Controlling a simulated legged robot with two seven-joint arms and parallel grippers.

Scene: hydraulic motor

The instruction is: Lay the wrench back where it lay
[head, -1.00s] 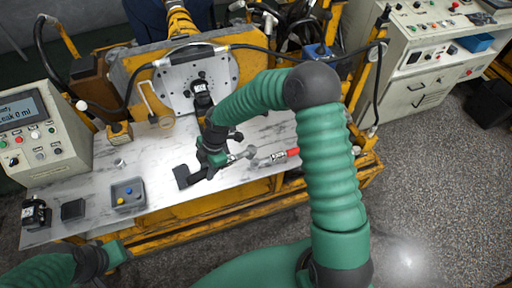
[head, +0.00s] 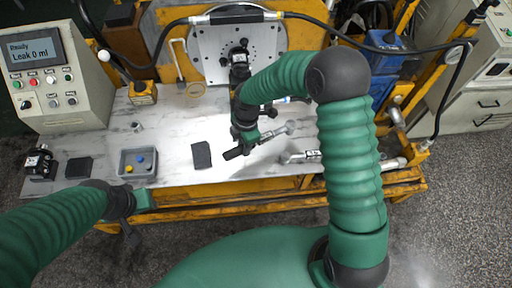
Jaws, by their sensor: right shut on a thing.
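My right gripper (head: 248,146) is shut on a silver wrench (head: 272,134), whose head points right. It holds the wrench over the front middle of the light worktop (head: 175,122). Whether the wrench touches the worktop I cannot tell. A second wrench-like tool (head: 290,158) with a white label lies just right of it, partly hidden behind my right arm. A dark flat pad (head: 201,155) lies left of the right gripper, apart from it. My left gripper (head: 142,200) is near the front edge of the worktop, empty-looking; its jaws are too small to read.
A grey tray (head: 124,168) with blue and yellow pieces, a dark block (head: 79,168) and a black device (head: 39,163) are on the left. A control box (head: 50,75) stands behind them. The motor plate (head: 212,62) is at the back. Bare worktop lies around the pad.

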